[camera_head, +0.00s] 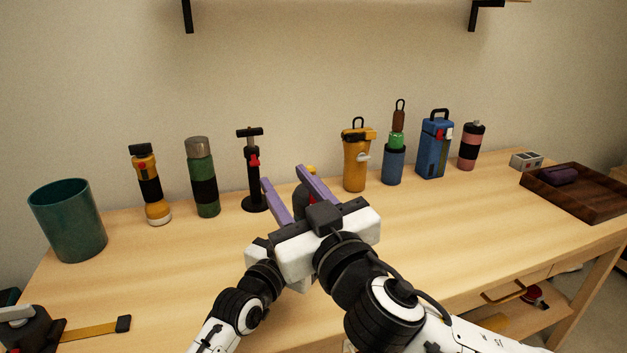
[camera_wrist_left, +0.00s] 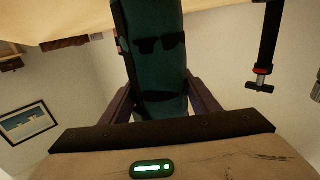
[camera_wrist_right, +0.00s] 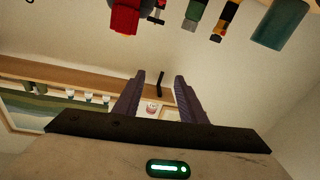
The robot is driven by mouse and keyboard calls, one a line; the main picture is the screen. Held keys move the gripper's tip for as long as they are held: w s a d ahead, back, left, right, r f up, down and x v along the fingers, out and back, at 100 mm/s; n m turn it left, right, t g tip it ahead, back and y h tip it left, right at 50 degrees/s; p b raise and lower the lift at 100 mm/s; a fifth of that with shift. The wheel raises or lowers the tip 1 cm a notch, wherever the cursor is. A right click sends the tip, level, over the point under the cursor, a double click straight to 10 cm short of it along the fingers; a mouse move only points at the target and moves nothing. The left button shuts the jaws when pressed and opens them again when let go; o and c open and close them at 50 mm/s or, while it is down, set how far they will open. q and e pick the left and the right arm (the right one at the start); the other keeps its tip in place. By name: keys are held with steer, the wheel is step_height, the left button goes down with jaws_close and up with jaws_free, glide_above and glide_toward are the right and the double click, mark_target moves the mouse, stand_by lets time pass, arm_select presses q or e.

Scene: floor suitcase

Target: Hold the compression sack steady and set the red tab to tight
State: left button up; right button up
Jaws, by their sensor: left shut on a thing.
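The compression sack, dark teal with black bands (camera_wrist_left: 158,60), stands between the fingers of my left gripper (camera_wrist_left: 160,95), which is shut on it. A sliver of red shows at its left edge in the left wrist view. In the head view the sack is mostly hidden behind my right gripper (camera_head: 288,184). In the right wrist view a red part (camera_wrist_right: 125,17), probably the red tab, shows at the top edge, beyond the fingertips. My right gripper is open, with nothing between its purple fingers. My left gripper is hidden in the head view.
A black hand pump (camera_head: 254,172) stands left of the grippers. A green bottle (camera_head: 202,177), a flashlight (camera_head: 149,187) and a teal cup (camera_head: 68,222) stand farther left. A yellow bottle (camera_head: 355,160) stands right. A wooden tray (camera_head: 590,205) lies far right. The front right tabletop is clear.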

steer(key=d+f+m+h, duration=0.3)
steer(key=d+f+m, duration=0.15)
steer(key=d, duration=0.25)
steer(key=shift+n, duration=0.45)
steer(key=x, duration=1.1)
steer(key=shift+w+f, duration=0.1)
steer(key=shift+f, duration=0.05)
steer(key=shift+c, duration=0.3)
jaws_close()
